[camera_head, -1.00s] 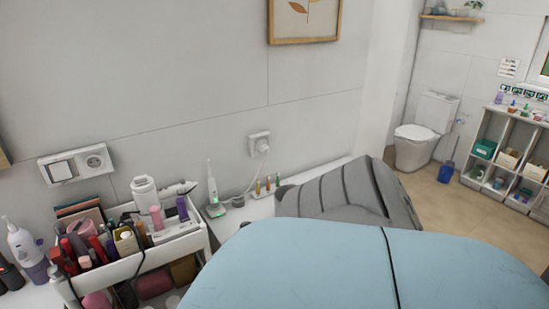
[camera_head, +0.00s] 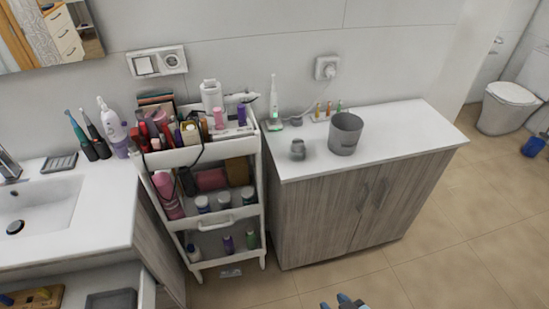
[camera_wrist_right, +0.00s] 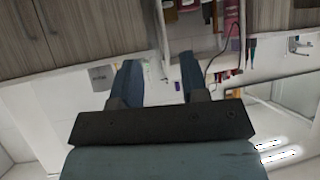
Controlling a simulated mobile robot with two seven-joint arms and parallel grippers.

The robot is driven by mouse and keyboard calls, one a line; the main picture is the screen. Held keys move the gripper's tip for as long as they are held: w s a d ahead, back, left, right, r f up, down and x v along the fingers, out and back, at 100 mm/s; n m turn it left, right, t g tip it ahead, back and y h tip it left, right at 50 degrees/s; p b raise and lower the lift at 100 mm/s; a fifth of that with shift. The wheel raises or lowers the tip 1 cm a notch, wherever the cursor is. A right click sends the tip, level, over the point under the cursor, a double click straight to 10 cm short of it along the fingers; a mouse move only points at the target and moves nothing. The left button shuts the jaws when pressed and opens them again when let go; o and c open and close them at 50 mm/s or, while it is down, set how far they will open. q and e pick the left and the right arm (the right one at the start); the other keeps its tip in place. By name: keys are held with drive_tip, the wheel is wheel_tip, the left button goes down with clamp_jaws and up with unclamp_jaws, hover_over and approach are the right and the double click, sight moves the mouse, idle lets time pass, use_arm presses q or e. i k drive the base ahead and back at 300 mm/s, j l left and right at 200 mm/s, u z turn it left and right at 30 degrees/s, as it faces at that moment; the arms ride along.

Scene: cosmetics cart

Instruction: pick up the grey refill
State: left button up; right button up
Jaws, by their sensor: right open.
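A small grey object with a narrower top, likely the grey refill (camera_head: 297,149), stands on the white top of the low cabinet, near its left front. A larger grey cup (camera_head: 346,132) stands to its right, apart from it. My right gripper (camera_head: 343,304) shows only its blue fingertips at the bottom edge of the head view, low in front of the cabinet. In the right wrist view, its two blue fingers (camera_wrist_right: 159,75) are apart with nothing between them. The cup (camera_wrist_right: 103,77) shows there left of the fingers; I cannot make out the refill. My left gripper is not in view.
A white cart (camera_head: 222,226) full of cosmetics stands left of the cabinet (camera_head: 325,205). A toothbrush on a charger (camera_head: 274,100) and small coloured bottles (camera_head: 328,109) stand behind. A sink (camera_head: 40,205) is at far left. The cabinet top's right side is clear.

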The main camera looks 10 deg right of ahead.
sight(297, 144)
drive_tip(key=i+z, duration=0.4)
drive_tip(key=z, duration=0.15)
drive_tip(key=i+l, duration=0.15)
drive_tip(key=l, duration=0.2)
drive_tip(key=i+l, duration=0.15)
drive_tip(key=l, duration=0.2)
drive_tip(key=i+l, duration=0.15)
drive_tip(key=l, duration=0.2)
drive_tip(key=i+l, duration=0.15)
drive_tip(key=l, duration=0.2)
drive_tip(key=i+l, duration=0.2)
drive_tip(key=l, duration=0.15)
drive_tip(key=i+l, duration=0.15)
drive_tip(key=l, duration=0.2)
drive_tip(key=i+l+u, duration=0.15)
drive_tip(key=l, duration=0.15)
drive_tip(key=l+u, duration=0.1)
drive_tip(key=l, duration=0.25)
drive_tip(key=i+l+u, duration=0.15)
drive_tip(key=l, duration=0.2)
